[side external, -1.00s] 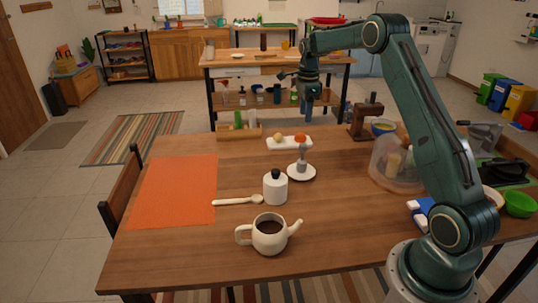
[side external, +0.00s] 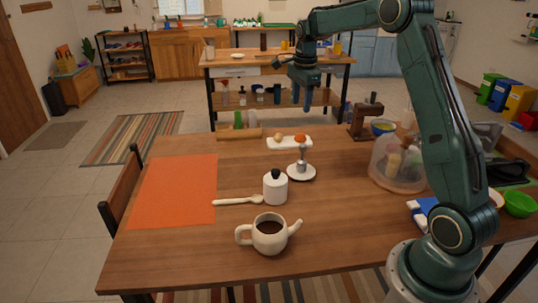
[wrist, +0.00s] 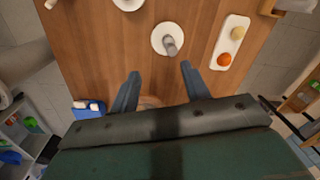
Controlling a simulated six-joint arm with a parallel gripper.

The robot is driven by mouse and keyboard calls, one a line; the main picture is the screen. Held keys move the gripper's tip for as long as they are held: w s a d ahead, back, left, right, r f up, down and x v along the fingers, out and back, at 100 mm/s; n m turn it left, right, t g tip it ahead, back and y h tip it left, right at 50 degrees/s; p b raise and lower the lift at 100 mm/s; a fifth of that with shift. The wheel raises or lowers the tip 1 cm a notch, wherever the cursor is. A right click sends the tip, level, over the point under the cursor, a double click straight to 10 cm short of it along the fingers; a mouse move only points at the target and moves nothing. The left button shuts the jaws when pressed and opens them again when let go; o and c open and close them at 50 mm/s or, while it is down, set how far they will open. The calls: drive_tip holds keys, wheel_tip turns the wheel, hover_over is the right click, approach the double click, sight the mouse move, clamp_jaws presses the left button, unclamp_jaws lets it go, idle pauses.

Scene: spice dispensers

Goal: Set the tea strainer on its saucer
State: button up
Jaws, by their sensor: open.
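A small grey metal piece, which looks like the tea strainer (side external: 302,159), stands upright on the white saucer (side external: 301,174) near the middle of the table. The strainer (wrist: 170,45) and saucer (wrist: 158,37) also show in the wrist view, just beyond the fingertips. No gap between strainer and saucer can be seen. My gripper (side external: 302,95) is open and empty, well above the table and behind the saucer in the side view. Its two fingers (wrist: 160,71) are spread apart with only table between them in the wrist view.
A clear container (side external: 380,172) is at right. The orange mat (side external: 175,190) is empty.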

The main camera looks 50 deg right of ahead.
drive_tip(key=s+a+r+n+t, duration=0.1)
drive_tip(key=s+a+r+n, duration=0.45)
drive_tip(key=a, duration=0.25)
drive_tip(key=s+a+r+n+t, duration=0.1)
drive_tip(key=s+a+r+n, duration=0.45)
drive_tip(key=s+a, duration=0.2)
drive_tip(key=s+a+f+n+t, duration=0.1)
drive_tip(key=s+a+f+n, duration=0.1)
drive_tip(key=s+a+n, duration=0.2)
drive_tip(key=s+a+f+n+t, duration=0.1)
drive_tip(key=s+a+f+n, duration=0.1)
drive_tip(key=s+a+n, duration=0.3)
drive_tip(key=shift+s+a+n+t, duration=0.35)
drive_tip(key=shift+s+n, duration=1.25)
drive_tip(key=shift+s, duration=2.25)
